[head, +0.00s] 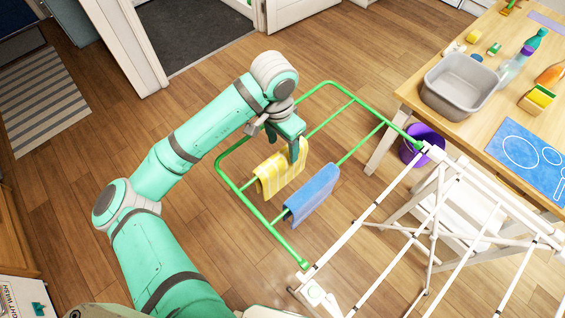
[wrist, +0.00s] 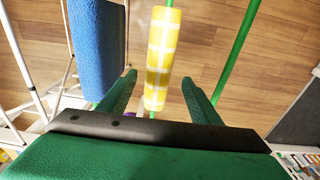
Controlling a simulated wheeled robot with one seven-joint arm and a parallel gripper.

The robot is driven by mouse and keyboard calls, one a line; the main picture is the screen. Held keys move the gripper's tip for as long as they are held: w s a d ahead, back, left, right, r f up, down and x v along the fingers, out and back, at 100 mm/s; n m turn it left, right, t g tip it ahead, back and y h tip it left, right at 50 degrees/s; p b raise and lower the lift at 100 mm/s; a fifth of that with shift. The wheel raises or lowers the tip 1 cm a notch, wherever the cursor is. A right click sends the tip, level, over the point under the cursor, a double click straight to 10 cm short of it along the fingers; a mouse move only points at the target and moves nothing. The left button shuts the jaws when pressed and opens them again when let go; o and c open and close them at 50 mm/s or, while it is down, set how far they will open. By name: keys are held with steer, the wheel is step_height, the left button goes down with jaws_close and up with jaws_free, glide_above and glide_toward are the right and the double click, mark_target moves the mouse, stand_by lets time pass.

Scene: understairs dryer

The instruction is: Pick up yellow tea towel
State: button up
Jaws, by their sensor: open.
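The yellow tea towel (head: 280,171), with a pale check pattern, hangs over a green rail of the drying rack in the head view. In the wrist view the yellow tea towel (wrist: 162,58) runs upright in the picture, its lower end between my two fingers. My gripper (head: 298,152) is above the towel's right end in the head view. In the wrist view my gripper (wrist: 160,88) is open, with a finger on each side of the towel and visible gaps. Whether the fingertips reach below the rail is unclear.
A blue towel (head: 312,194) hangs on the neighbouring rail, close to my gripper; it also shows in the wrist view (wrist: 97,45). The rack's green frame (head: 232,147) surrounds both towels. A wooden table (head: 418,88) with a grey basin (head: 434,104) stands right, a purple bucket (head: 424,137) beneath.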

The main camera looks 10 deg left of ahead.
mark_target(279, 155)
steer(key=shift+s+a+f, duration=0.15)
steer(key=shift+s+a, duration=0.25)
steer(key=shift+a, duration=0.05)
steer(key=shift+s+a+f+g+y, duration=0.1)
steer(key=shift+s+f+g+y, duration=0.05)
steer(key=shift+f+g+y, duration=0.15)
step_height(279, 155, down, 5)
steer(key=shift+f, duration=0.1)
steer(key=shift+d+f, duration=0.25)
steer(key=shift+f, duration=1.05)
steer(key=shift+d+f, duration=0.2)
steer(key=shift+f, duration=1.05)
steer(key=c, duration=1.2)
